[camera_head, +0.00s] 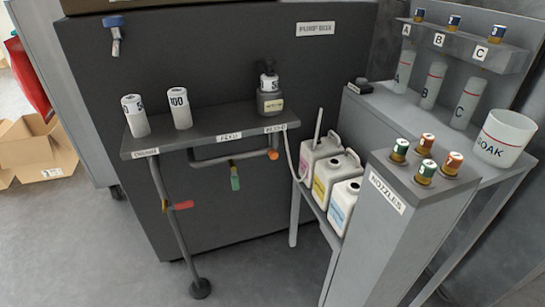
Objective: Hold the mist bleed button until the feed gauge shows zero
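Neither of my grippers is in the head view. A grey shelf (210,128) on the front of the dark pump box bears two pale upright cylinders with marked white tops, a left one (136,117) and a right one (180,109). A dark block (270,102) with a small label and a white-topped cap stands at the shelf's right end. The shelf's front labels are too small to read surely. I cannot tell which part is the feed gauge or the mist bleed button, and no gauge reading is legible.
Red (181,206), green (235,180) and orange (273,155) fittings sit on pipes below the shelf. Several white jugs (342,205) stand right of it. A nozzle stand (388,215) and a SOAK tub (503,140) are farther right. The floor at left front is clear.

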